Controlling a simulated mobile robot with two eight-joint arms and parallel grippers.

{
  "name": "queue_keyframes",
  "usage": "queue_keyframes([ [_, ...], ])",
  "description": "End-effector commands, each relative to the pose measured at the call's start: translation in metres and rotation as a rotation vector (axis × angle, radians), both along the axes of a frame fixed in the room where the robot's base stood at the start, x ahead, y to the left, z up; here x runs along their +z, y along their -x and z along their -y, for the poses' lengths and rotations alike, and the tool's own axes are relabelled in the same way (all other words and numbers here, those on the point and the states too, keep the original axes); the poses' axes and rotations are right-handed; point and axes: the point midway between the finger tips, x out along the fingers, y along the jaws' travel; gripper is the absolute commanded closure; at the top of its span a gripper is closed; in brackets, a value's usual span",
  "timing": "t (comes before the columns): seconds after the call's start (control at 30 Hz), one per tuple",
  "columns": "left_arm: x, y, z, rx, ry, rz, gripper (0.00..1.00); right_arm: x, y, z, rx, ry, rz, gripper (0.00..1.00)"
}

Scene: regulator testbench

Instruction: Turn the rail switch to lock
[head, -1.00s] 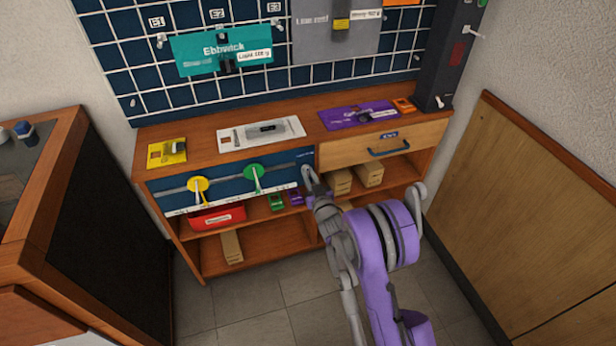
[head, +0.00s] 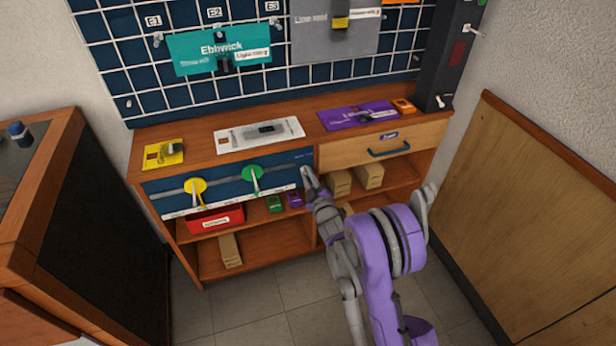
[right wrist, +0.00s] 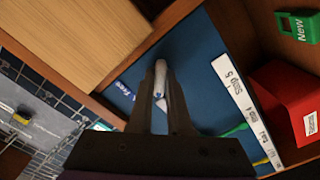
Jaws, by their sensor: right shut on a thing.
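A blue rail panel (head: 222,181) is set into the front of the wooden bench, at the left. A yellow disc with a lever (head: 196,187) and a green disc with a lever (head: 253,180) sit along its pale rail. My right gripper (head: 305,174) is at the panel's right end. In the right wrist view, my right gripper (right wrist: 160,101) is shut around a pale grey handle (right wrist: 161,76) against the blue panel, which I take as the rail switch. The fingers hide part of the handle. Small lettering beside it reads like "Free". My left gripper is out of view.
A wooden drawer with a blue handle (head: 389,149) is right of the panel. A red bin (head: 216,218) and small green and purple boxes sit on the shelf below. A dark-sided cabinet (head: 105,200) stands at the left. The floor in front is clear.

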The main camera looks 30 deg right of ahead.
Motion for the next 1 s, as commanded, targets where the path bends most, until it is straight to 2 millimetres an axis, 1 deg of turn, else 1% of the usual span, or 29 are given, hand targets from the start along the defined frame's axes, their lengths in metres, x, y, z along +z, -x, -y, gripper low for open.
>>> queue_keyframes([
  [0.57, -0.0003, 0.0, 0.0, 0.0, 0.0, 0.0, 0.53, 0.0001, -0.0001, 0.0006, -0.001, 0.028, -0.007, 1.0],
  [0.6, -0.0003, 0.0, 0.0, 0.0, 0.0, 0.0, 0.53, 0.0001, -0.0001, 0.0006, -0.001, 0.028, -0.007, 0.77],
  [0.73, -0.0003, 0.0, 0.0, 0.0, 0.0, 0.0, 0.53, 0.0001, -0.0001, 0.0005, 0.0, 0.027, -0.007, 0.54],
  [1.0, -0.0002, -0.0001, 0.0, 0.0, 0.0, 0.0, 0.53, 0.0001, 0.0003, 0.0001, 0.0, 0.026, -0.006, 0.54],
])
